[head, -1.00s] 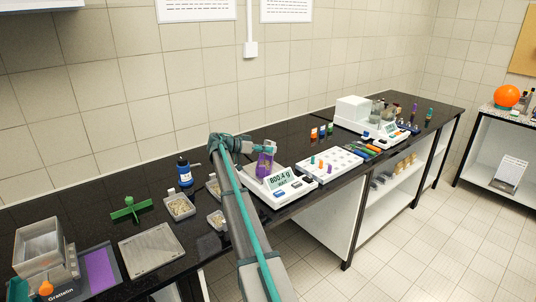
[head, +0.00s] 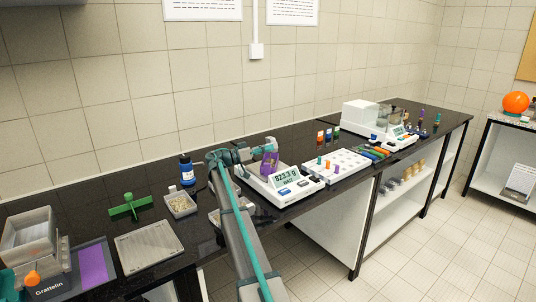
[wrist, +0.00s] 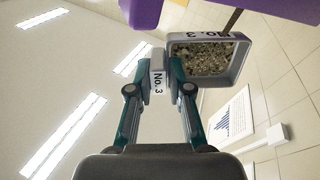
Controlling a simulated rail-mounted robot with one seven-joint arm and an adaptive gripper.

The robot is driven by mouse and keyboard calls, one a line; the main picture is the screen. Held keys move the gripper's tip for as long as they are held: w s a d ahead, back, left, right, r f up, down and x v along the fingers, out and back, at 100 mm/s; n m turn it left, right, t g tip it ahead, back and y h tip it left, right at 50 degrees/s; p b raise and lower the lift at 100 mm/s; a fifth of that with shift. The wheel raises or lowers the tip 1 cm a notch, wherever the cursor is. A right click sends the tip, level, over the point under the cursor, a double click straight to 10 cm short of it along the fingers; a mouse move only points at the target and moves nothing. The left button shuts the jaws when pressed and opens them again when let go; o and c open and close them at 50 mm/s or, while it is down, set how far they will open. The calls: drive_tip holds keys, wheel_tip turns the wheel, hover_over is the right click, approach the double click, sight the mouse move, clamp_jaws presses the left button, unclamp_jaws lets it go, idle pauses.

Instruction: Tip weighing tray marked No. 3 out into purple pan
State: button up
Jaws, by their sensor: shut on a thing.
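My gripper (wrist: 158,90) is shut on the labelled tab of the No. 3 weighing tray (wrist: 243,62). The grey tray is tilted and still holds brownish grains (wrist: 205,58). A narrow brown streak (wrist: 233,20), apparently falling grains, runs from the tray's edge towards the purple pan (wrist: 255,8). In the head view the purple pan (head: 270,163) is on the white balance (head: 255,184), whose display (head: 286,178) seems to read 823.3 g. My gripper (head: 263,148) is right above the pan; the tray is hard to make out there.
A grain-filled tray (head: 180,205) stands left of my arm, beside a blue-capped bottle (head: 186,170); another (head: 215,218) is partly hidden. A green cross-shaped stand (head: 128,207), flat grey plate (head: 150,248) and sieve shaker (head: 35,250) are further left.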

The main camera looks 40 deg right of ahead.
drive_tip(key=shift+a+f+h+b, duration=0.25)
drive_tip(key=shift+h+b, duration=0.25)
drive_tip(key=shift+b, duration=0.25)
drive_tip(key=shift+w+r, duration=0.1)
wheel_tip(320, 180, up, 3)
drive_tip(key=t+y, duration=0.1)
drive_tip(key=y, duration=0.3)
drive_tip(key=t+y+p, duration=0.1)
drive_tip(key=y, duration=0.4)
drive_tip(key=shift+d+t, duration=0.1)
drive_tip(key=shift+t, duration=0.2)
drive_tip(key=t+y+p, duration=0.1)
drive_tip(key=y, duration=0.2)
drive_tip(key=r+t+y+p, duration=0.1)
drive_tip(key=y+p, duration=0.1)
drive_tip(key=y, duration=0.1)
drive_tip(key=shift+r, duration=0.15)
clamp_jaws()
drive_tip(key=y+p, duration=0.1)
drive_tip(key=y, duration=0.1)
drive_tip(key=r+t+y+p, duration=0.1)
drive_tip(key=shift+y+p, duration=0.4)
drive_tip(key=shift+f+y, duration=0.15)
drive_tip(key=shift+y, duration=0.25)
